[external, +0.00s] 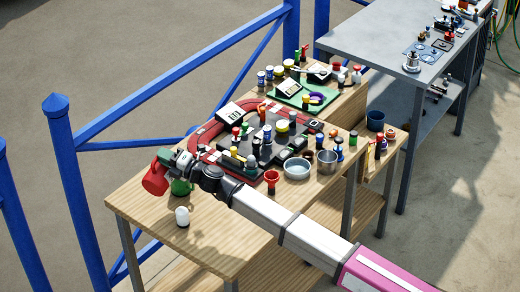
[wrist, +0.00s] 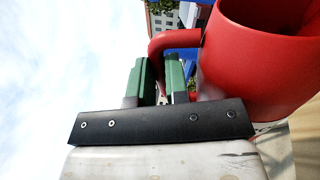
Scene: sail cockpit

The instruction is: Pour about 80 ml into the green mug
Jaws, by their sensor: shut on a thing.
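A red mug-like vessel (external: 155,178) hangs in the air near the left corner of the wooden table, tilted in the external view. My gripper (external: 170,160) is shut on its handle. In the wrist view the red vessel (wrist: 262,65) fills the right side, and its curved handle passes between the green fingers of my gripper (wrist: 158,75). The green mug (external: 181,188) stands on the table just below and right of the red vessel, partly hidden by my gripper and wrist. I cannot see inside either one, nor any stream of liquid.
A white cup-like object (external: 182,216) stands on the table in front of the green mug. A red-edged tray (external: 203,140) with several bottles, a grey bowl (external: 297,169) and a red cup (external: 271,181) stand to the right. A blue railing (external: 180,75) runs behind the table.

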